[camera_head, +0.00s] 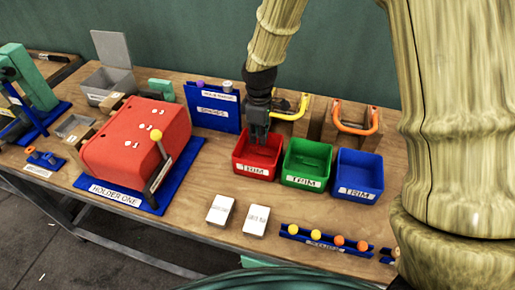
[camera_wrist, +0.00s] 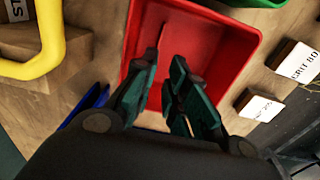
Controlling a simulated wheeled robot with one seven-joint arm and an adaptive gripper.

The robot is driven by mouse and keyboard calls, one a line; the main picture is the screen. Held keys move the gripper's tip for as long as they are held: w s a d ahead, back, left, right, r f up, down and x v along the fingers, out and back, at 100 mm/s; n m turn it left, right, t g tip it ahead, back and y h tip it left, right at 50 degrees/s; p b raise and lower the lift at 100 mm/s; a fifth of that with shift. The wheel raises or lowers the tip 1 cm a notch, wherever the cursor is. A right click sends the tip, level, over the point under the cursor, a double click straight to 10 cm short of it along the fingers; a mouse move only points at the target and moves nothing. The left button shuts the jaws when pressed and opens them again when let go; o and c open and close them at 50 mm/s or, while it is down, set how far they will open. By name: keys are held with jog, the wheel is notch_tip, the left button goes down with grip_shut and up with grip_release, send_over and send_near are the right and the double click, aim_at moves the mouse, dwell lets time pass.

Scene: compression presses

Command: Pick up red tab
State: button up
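A red bin labelled TRIM (camera_head: 255,172) stands on the wooden bench, and its red wall and floor fill the middle of the wrist view (camera_wrist: 225,50). A thin reddish sliver (camera_wrist: 161,36) shows inside the bin, just beyond my fingertips; it may be the red tab, but it is too small to be sure. My gripper (camera_head: 257,138) points down into the back part of the red bin. In the wrist view the two dark green fingers of my gripper (camera_wrist: 165,66) stand apart with red floor between them. I see nothing held.
A green bin (camera_head: 303,180) and a blue bin (camera_head: 357,190) stand right of the red one. Yellow (camera_head: 304,106) and orange handles (camera_head: 373,122) are behind. A blue rack (camera_head: 213,118) is at left. Two white-topped blocks (camera_head: 219,210) lie in front.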

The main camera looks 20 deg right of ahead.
aim_at(257, 152)
jog(key=w+f, duration=0.2)
jog(key=f, duration=0.1)
jog(key=shift+a, duration=0.1)
jog(key=shift+f+p, duration=0.25)
jog(key=shift+p, duration=0.15)
jog(key=shift+s+f+p, duration=0.5)
jog(key=shift+s, duration=0.15)
jog(key=shift+s+f, duration=0.15)
jog(key=shift+f, duration=0.15)
jog(key=shift+w+f, duration=0.25)
jog(key=shift+f, duration=0.35)
jog(key=shift+w+f, duration=0.25)
jog(key=shift+f, duration=0.35)
jog(key=shift+s+r, duration=0.2)
jog(key=shift+s, duration=0.1)
jog(key=shift+w+f, duration=0.15)
grip_shut()
